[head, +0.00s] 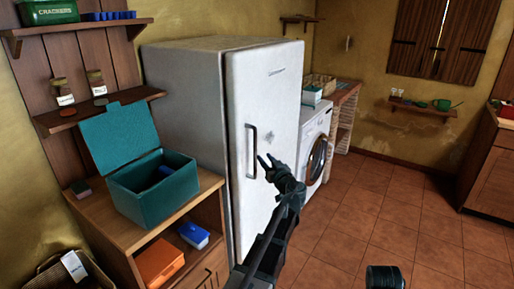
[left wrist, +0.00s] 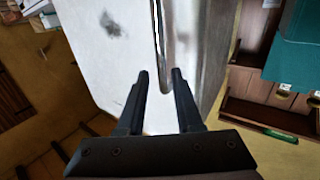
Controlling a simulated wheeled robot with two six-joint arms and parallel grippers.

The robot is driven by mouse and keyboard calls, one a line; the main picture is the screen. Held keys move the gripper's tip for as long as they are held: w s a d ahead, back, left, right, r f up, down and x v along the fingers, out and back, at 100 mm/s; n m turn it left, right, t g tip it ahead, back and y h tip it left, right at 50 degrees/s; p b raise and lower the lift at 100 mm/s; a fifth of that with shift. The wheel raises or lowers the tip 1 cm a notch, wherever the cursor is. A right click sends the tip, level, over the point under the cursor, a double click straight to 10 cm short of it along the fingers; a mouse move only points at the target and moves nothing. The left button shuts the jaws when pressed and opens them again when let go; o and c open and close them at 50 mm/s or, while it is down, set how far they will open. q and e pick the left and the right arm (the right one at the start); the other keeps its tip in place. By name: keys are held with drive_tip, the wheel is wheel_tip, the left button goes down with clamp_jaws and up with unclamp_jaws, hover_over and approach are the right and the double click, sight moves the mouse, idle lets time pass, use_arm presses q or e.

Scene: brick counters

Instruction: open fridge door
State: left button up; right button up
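The white fridge (head: 190,95) stands against the wall, and its door (head: 270,85) looks shut. A dark vertical handle (head: 251,150) is on the left side of the door front. My left gripper (head: 265,158) is open, with its fingers spread close to the right of the handle in the head view. In the left wrist view, the handle (left wrist: 159,45) runs down toward the gap between the two open fingertips (left wrist: 161,75). I cannot tell whether the fingers touch it or straddle it.
Left of the fridge, a wooden cabinet (head: 112,222) holds an open teal box (head: 155,190). A white washing machine (head: 313,140) stands to the fridge's right. The tiled floor (head: 350,220) in front is mostly clear. A wooden counter (head: 490,170) is at far right.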

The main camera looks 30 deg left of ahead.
sight(256, 148)
use_arm(q)
drive_tip(key=x, duration=1)
drive_tip(key=shift+w+a, duration=0.2)
drive_tip(key=shift+a, duration=0.05)
clamp_jaws()
idle(1.0)
